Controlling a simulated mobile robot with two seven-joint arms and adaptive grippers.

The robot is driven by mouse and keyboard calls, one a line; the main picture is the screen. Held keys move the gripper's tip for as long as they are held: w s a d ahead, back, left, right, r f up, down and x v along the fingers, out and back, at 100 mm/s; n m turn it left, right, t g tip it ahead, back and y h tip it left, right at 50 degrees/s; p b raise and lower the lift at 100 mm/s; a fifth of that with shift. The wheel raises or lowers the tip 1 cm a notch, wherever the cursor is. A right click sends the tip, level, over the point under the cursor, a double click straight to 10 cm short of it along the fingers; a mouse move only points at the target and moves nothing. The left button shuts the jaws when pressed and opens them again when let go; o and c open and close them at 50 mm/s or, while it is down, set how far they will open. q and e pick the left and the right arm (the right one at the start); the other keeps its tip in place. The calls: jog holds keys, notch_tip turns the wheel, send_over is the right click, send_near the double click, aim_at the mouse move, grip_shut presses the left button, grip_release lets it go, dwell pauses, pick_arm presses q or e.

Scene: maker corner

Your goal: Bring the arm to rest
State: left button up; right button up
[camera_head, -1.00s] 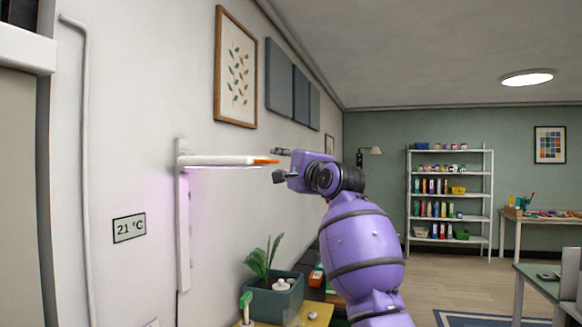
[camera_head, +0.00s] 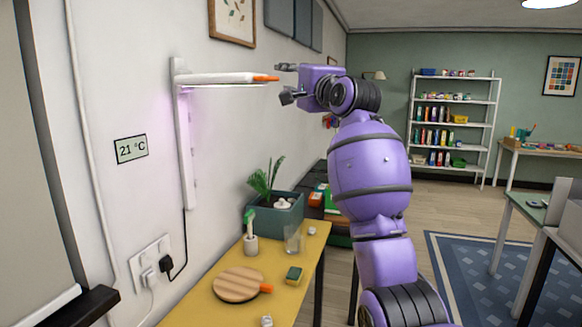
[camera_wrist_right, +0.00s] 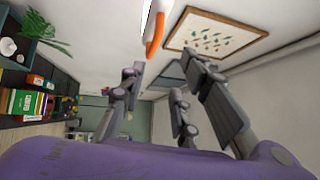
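My right arm is raised, a purple arm coming up from the lower right in the head view. The fingertips are close to the orange end (camera_head: 265,78) of a white wall lamp arm (camera_head: 215,78). In the right wrist view the dark fingers (camera_wrist_right: 165,95) stand apart, and the orange lamp end (camera_wrist_right: 155,35) shows beyond them. I cannot tell whether they touch the lamp. My left gripper is not in view.
A white shelf (camera_head: 450,120) stands at the back. Open floor (camera_head: 415,205) lies to the right.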

jog(key=s+d+f+n+h, duration=0.2)
jog(key=s+d+f+n, duration=0.25)
jog(key=f, duration=1.25)
jog(key=s+d+f+n+g+h, duration=0.15)
jog(key=s+d+f+n, duration=0.3)
jog(key=f, duration=1.15)
jog(key=s+d+f+n+h, duration=0.25)
jog(key=s+f+n, duration=0.25)
jog(key=f, duration=1.2)
jog(key=s+d+f+g+h, duration=0.1)
jog(key=s+d+f+g, duration=0.1)
jog(key=s+f, duration=0.8)
jog(key=s+d+f+g, duration=0.1)
jog(key=s+d+f, duration=0.2)
jog(key=s+f, duration=0.7)
jog(key=s+d+f+g, duration=0.1)
jog(key=s+f, duration=0.3)
jog(key=s, duration=0.4)
jog(key=s+f+g, duration=0.2)
jog(key=s+f, duration=0.2)
jog(key=s, duration=0.4)
jog(key=s+d+f+g+h, duration=0.1)
jog(key=s+f, duration=0.3)
jog(key=s, duration=0.5)
jog(key=shift+d+f+m+g, duration=0.25)
jog(key=shift+d+m+g, duration=0.05)
jog(key=shift+m+g, duration=0.1)
